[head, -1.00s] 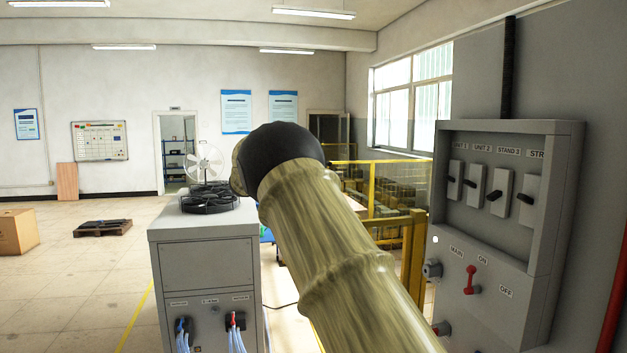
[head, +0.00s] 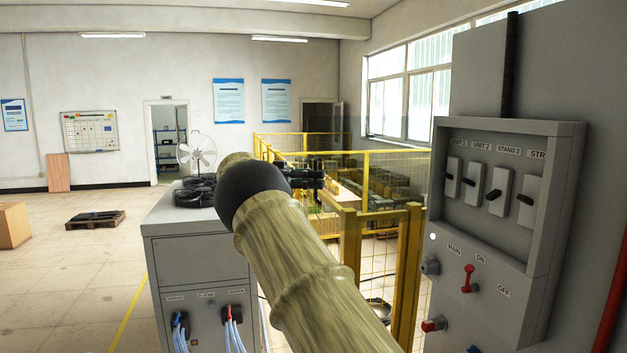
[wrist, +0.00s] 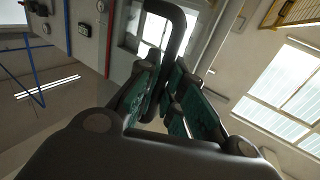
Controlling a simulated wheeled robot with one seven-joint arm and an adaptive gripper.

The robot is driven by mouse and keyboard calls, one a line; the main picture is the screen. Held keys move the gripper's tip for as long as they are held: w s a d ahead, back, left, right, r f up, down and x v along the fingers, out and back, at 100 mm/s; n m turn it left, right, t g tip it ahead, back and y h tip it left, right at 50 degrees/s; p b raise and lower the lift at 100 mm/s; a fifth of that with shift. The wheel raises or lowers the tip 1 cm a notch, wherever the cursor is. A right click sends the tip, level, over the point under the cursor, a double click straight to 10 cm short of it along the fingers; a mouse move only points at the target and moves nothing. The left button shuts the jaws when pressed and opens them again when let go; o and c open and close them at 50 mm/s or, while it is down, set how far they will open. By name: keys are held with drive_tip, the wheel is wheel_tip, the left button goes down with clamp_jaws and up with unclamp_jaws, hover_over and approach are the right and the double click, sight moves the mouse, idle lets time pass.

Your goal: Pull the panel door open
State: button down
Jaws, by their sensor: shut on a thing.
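A grey wall panel (head: 508,275) stands at the right of the head view, with a row of switches in its recessed upper part and a red lever below. A faint dark see-through sheet shows left of the panel, in front of the yellow railing; I cannot tell for sure that it is the panel door. My gripper (head: 310,175) points right from the black wrist joint in the head view. In the wrist view its green-padded fingers (wrist: 172,98) are shut on a dark bent handle (wrist: 178,30). What the handle joins is unclear.
A grey cabinet (head: 200,255) with cables and a black coiled item on top stands left of my arm. Yellow railings (head: 405,270) stand behind the arm and left of the panel. Open floor (head: 80,270) lies at the left.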

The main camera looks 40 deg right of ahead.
drive_tip(key=shift+d, duration=0.1)
drive_tip(key=c, duration=1.5)
unclamp_jaws()
drive_tip(key=shift+s+d, duration=0.15)
drive_tip(key=shift+a, duration=0.25)
